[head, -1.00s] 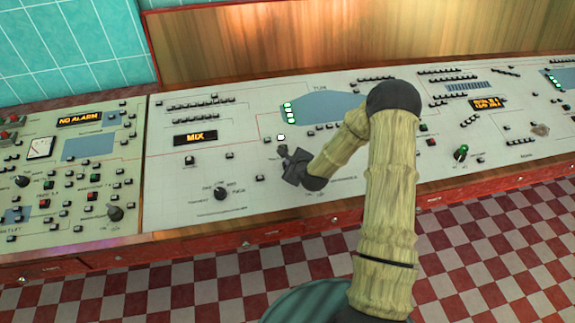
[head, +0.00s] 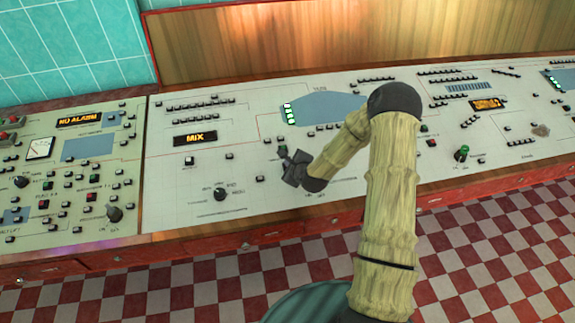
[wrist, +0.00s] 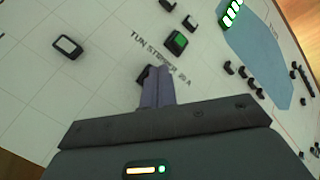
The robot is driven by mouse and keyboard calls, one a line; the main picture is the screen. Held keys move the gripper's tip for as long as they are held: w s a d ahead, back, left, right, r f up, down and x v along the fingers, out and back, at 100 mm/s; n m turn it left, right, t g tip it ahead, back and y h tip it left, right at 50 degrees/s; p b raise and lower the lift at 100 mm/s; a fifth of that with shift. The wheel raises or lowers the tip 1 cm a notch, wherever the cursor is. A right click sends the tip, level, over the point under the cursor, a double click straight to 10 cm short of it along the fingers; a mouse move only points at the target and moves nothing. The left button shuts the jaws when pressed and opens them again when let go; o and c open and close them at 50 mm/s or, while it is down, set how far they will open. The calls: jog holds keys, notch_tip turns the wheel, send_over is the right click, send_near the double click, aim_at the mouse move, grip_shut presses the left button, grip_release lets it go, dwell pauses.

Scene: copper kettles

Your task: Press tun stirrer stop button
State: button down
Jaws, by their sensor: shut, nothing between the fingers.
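My gripper (head: 284,151) is low over the tun panel, its fingers closed together with nothing between them. In the wrist view the fingertips (wrist: 157,85) are at a small dark button (wrist: 143,75), mostly hidden behind them; I cannot tell its colour or whether they touch it. Printed lettering reading TUN STIRRER, partly legible, runs beside the fingers. A green button (wrist: 177,42) in a black frame sits just beyond the lettering, clear of the fingers.
A pale button (wrist: 68,46) in a black frame lies left of the fingers. A blue screen (head: 325,107) with green lamps is beyond the gripper. A MIX display (head: 195,138) and a rotary knob (head: 220,194) are to the left on the white console (head: 255,222).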

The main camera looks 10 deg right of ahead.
dwell(0.4)
jog(key=shift+s+r+p, duration=0.15)
jog(key=shift+r+p, duration=0.35)
jog(key=shift+r, duration=0.25)
jog(key=r+p, duration=0.1)
jog(key=r, duration=0.1)
jog(key=s+r+p, duration=0.1)
jog(key=r+p, duration=0.1)
jog(key=shift+r, duration=0.4)
dwell(0.5)
